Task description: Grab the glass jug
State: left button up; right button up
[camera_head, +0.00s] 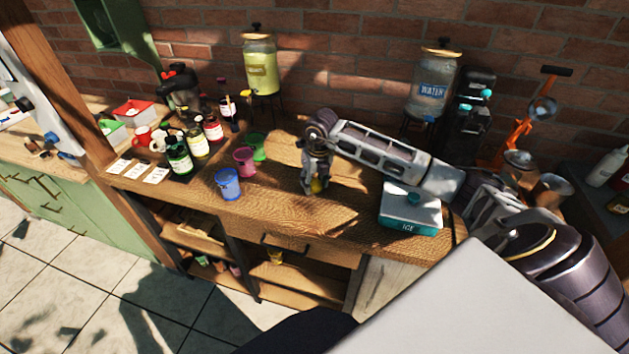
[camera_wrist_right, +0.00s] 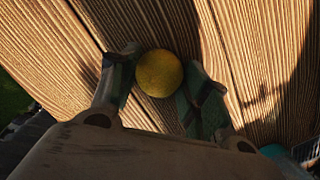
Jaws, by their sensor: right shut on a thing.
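My right gripper (camera_head: 314,183) points down over the middle of the wooden table. It is shut on a yellow round thing (camera_head: 317,186), perhaps a lemon. In the right wrist view the yellow round thing (camera_wrist_right: 160,73) sits between the fingertips of the right gripper (camera_wrist_right: 160,85), above the wood. I cannot pick out a handled glass jug. Two large glass vessels stand at the back: one with yellow-green liquid (camera_head: 260,68) and one with a blue WATER label (camera_head: 431,90). My left gripper is not in view.
Blue (camera_head: 228,185), pink (camera_head: 244,161) and green cups stand left of the gripper. Several bottles (camera_head: 180,160) stand further left. A teal and white ICE box (camera_head: 409,210) is at the right, below my right forearm. The table front between the blue cup and the box is clear.

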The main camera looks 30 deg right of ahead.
aim_at(317, 184)
jog(key=o, duration=1)
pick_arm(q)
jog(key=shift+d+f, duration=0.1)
pick_arm(e)
jog(key=shift+r, duration=0.1)
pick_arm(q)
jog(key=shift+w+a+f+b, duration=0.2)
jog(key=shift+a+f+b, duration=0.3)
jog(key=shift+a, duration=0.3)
pick_arm(e)
jog(key=shift+s+r, duration=0.3)
jog(key=shift+r, duration=1.65)
jog(key=shift+s+r, duration=0.3)
jog(key=shift+r, duration=1.7)
jog(key=shift+s+r, duration=0.3)
jog(key=shift+r, duration=1.65)
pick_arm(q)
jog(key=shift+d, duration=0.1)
pick_arm(e)
jog(key=shift+o, duration=0.7)
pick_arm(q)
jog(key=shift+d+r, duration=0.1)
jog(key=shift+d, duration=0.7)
pick_arm(e)
jog(key=shift+r, duration=0.1)
